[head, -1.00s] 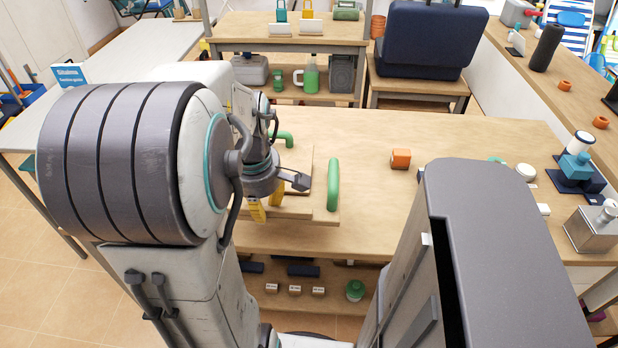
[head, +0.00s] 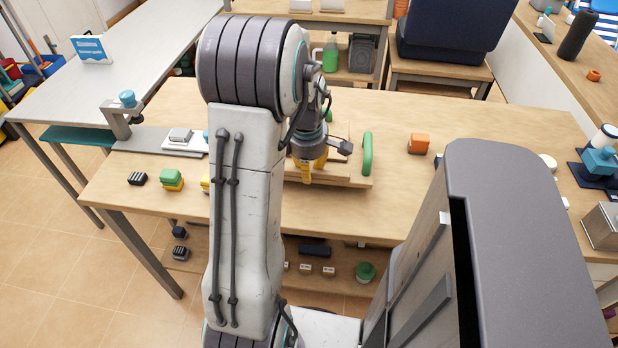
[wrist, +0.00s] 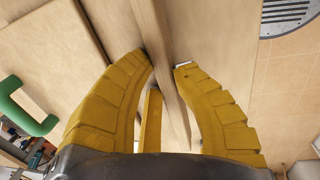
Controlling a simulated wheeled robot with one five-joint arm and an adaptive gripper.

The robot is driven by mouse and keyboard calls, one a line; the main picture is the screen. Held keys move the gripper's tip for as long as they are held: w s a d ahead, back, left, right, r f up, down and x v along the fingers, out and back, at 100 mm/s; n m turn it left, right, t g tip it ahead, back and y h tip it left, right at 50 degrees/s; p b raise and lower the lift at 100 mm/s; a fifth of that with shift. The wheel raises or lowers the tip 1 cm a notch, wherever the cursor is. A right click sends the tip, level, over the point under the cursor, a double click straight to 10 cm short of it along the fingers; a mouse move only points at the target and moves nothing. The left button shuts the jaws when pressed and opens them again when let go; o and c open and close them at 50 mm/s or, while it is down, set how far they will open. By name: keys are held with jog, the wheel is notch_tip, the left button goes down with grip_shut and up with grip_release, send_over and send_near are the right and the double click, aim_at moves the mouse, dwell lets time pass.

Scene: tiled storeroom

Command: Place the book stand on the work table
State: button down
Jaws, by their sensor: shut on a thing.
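The work table (head: 480,130) is a long light-wood table in the head view. My gripper (head: 308,174) is low over its middle, with its yellow fingers pointing down at a wooden tray with a green handle (head: 367,153). In the wrist view the fingers of my gripper (wrist: 165,62) are closed on a thin upright wooden board, which appears to be part of the book stand (wrist: 172,85). The green handle (wrist: 28,106) shows on the left there. In the head view the held piece is mostly hidden behind my arm; I cannot tell whether it touches the tray.
An orange block (head: 418,143) stands right of the tray. Green and yellow blocks (head: 171,180) and a dark block (head: 137,179) lie at the table's left end. A grey table (head: 130,60) adjoins at the left. Bare tabletop lies right of the orange block.

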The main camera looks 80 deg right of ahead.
jog(key=shift+d+f, duration=0.15)
jog(key=shift+f, duration=1.85)
jog(key=c, duration=1.1)
grip_release()
